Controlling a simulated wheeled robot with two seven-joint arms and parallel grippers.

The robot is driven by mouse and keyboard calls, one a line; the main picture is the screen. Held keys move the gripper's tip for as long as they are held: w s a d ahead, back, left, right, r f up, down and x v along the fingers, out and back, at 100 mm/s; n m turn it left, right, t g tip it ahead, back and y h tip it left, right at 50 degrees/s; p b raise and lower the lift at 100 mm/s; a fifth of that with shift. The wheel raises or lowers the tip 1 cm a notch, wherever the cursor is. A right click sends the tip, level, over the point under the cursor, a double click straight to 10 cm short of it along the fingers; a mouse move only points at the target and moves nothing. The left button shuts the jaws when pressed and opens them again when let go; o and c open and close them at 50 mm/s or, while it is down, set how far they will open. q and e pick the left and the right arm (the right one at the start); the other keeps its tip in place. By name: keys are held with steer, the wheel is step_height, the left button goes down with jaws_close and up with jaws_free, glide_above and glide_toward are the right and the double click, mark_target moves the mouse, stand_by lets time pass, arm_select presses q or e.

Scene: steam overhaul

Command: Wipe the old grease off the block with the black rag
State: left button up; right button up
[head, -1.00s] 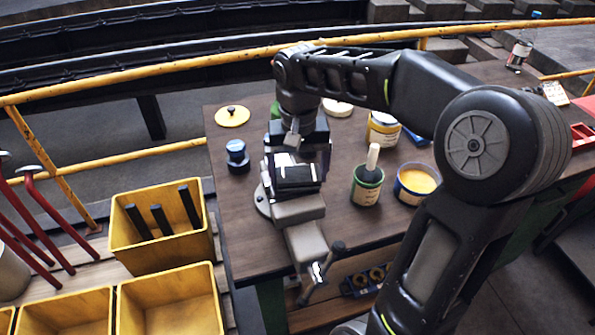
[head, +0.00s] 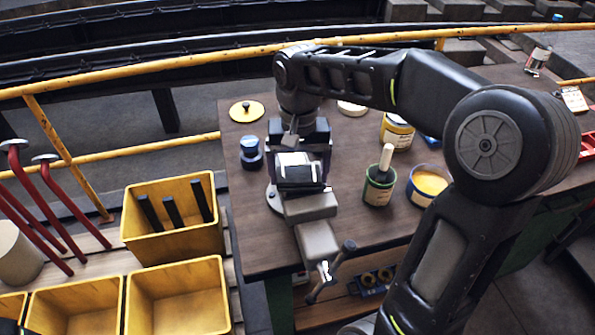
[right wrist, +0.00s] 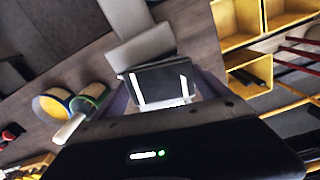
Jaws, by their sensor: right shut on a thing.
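My right gripper (head: 302,165) points down over the bench vise (head: 311,206). It is shut on a dark, box-like thing with bright white patches, which I take to be the black rag (head: 299,174). In the right wrist view, this dark thing (right wrist: 160,84) shows between the fingers, close against the grey vise jaw (right wrist: 145,48). The block cannot be told apart from it; rag and gripper seem to cover it. Whether the rag touches the block I cannot tell. My left gripper is not in view.
A blue-capped jar (head: 251,153) and a yellow lid (head: 247,111) stand left of the vise. A green pot with a brush (head: 379,185), an open yellow tub (head: 428,185) and a yellow-labelled tin (head: 396,131) stand right. Yellow bins (head: 173,245) sit left of the bench.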

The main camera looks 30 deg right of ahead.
steer(key=shift+s+d+f, duration=0.1)
steer(key=shift+s+d, duration=0.2)
steer(key=shift+d, duration=0.4)
steer(key=shift+s+d+f, duration=0.1)
steer(key=shift+s+d, duration=0.15)
steer(key=shift+d, duration=0.4)
steer(key=shift+w+a+r, duration=0.1)
steer(key=shift+w+a, duration=0.2)
steer(key=shift+a, duration=0.5)
steer(key=shift+w+a, duration=0.25)
steer(key=shift+a, duration=0.5)
